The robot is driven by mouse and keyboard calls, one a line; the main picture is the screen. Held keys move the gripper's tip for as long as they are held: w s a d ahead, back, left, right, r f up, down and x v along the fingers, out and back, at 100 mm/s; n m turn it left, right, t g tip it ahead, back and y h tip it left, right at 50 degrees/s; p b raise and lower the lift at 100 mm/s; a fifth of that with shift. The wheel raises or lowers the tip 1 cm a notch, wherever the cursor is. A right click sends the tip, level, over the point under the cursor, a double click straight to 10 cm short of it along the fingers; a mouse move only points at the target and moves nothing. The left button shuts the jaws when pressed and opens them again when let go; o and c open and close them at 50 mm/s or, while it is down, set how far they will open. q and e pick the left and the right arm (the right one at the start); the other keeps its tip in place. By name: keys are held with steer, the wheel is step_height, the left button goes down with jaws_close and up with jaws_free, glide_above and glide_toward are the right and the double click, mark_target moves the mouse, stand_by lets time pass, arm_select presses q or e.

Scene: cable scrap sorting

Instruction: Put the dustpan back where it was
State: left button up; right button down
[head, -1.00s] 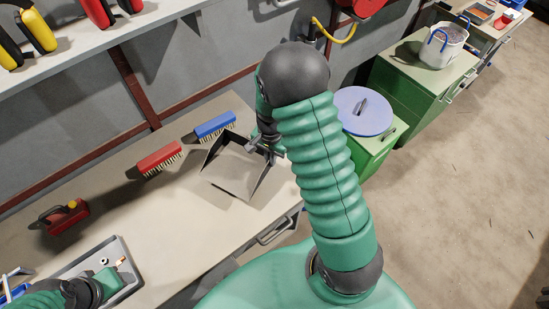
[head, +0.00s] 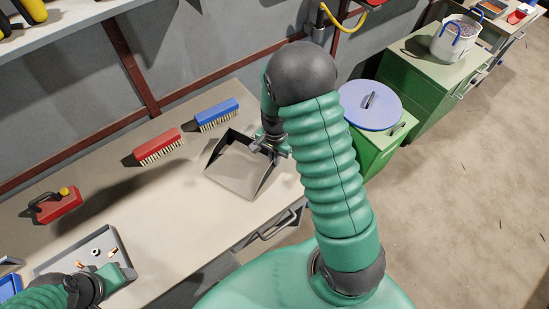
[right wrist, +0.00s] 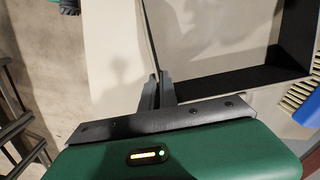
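The grey dustpan (head: 238,172) is at the right end of the workbench, its open side facing the front edge. It appears to lie flat on the bench top or just above it. My right gripper (head: 262,148) is at the pan's right side wall. In the right wrist view its fingers (right wrist: 158,90) stand close together on either side of the thin wall of the dustpan (right wrist: 225,35), shut on it. My left gripper (head: 118,278) is over the tray at lower left; its fingers are not clear.
A red brush (head: 158,147) and a blue brush (head: 217,114) lie behind the pan. A red can (head: 55,206) and a grey tray (head: 48,266) with small scraps are at left. A green bin with a blue lid (head: 372,104) stands right of the bench. The bench middle is clear.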

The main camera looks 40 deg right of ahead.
steer(key=shift+f+b, duration=0.3)
steer(key=shift+f, duration=0.25)
steer(key=c, duration=1.6)
jaws_free()
steer(key=shift+o, duration=0.2)
